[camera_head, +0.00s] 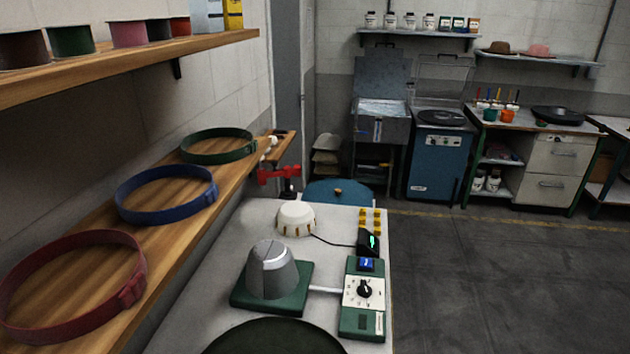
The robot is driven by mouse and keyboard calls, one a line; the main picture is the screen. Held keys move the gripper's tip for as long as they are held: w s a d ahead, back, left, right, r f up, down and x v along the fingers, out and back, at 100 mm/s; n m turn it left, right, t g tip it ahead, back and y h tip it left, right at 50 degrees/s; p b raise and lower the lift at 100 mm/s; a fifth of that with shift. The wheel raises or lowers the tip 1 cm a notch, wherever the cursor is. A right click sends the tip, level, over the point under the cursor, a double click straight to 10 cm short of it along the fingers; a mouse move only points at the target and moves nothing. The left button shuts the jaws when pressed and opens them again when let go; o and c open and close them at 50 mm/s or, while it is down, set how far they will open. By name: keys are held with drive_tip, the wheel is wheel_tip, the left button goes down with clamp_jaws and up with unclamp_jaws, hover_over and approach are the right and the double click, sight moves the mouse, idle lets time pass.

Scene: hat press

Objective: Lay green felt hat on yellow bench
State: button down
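I cannot make out a whole green felt hat. A dark green rounded edge (275,338) shows at the bottom of the head view, on or above the grey worktop (205,320). Most of it is cut off by the frame, so I cannot tell whether it is the hat's brim. No bench that is clearly yellow is in view. My gripper is not in view.
A metal hat block (271,272) on a green base and a control box (363,300) stand on the worktop. Red, blue and green rings (220,146) lie on the left wooden shelf (180,220). Distant hats (538,50) sit on a wall shelf. The right floor (480,285) is clear.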

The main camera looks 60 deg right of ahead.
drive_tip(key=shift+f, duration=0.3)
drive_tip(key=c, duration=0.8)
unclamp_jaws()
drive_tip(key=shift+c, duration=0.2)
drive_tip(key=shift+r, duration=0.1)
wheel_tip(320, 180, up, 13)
drive_tip(key=b, duration=0.1)
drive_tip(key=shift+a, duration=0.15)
